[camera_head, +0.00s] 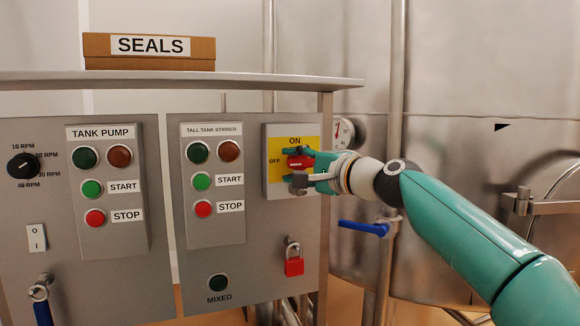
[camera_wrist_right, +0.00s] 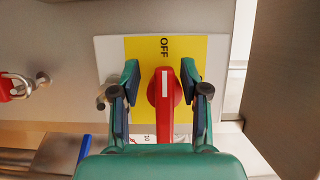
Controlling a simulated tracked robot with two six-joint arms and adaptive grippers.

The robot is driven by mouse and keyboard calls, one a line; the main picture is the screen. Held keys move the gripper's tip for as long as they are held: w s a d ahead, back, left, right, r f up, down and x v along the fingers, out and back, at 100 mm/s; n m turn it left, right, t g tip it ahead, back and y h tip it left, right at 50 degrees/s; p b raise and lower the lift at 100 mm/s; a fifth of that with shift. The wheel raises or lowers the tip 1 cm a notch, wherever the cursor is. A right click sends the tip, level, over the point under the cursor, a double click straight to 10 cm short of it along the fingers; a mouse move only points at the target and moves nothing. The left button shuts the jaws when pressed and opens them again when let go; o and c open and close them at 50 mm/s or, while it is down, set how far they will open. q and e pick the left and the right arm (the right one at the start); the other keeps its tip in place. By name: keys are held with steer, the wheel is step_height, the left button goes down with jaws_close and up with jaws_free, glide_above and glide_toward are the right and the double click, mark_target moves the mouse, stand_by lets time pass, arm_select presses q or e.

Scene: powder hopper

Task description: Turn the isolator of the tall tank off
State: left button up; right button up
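The isolator is a red handle (camera_head: 298,161) on a yellow plate (camera_head: 312,143) in a grey box at the panel's right end. ON is printed at the plate's top, OFF at its left. The handle lies about level, and its white stripe points at OFF in the wrist view (camera_wrist_right: 164,88). My right gripper (camera_head: 297,161) is at the handle, with one finger above and one below it. In the wrist view its fingers (camera_wrist_right: 164,85) stand on both sides of the handle with gaps, so it is open around it. My left gripper is out of view.
A red padlock (camera_head: 293,264) hangs below the isolator. To its left are the stirrer buttons (camera_head: 212,184) and tank pump buttons (camera_head: 105,187). A blue-handled valve (camera_head: 364,228) and a gauge (camera_head: 341,133) are near my right arm. A SEALS box (camera_head: 150,59) sits on the shelf above.

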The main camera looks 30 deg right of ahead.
steer(key=shift+s+d, duration=0.1)
steer(key=shift+s, duration=0.2)
steer(key=s+d, duration=0.1)
steer(key=s, duration=1)
steer(key=shift+s+d, duration=0.15)
steer(key=shift+d, duration=0.25)
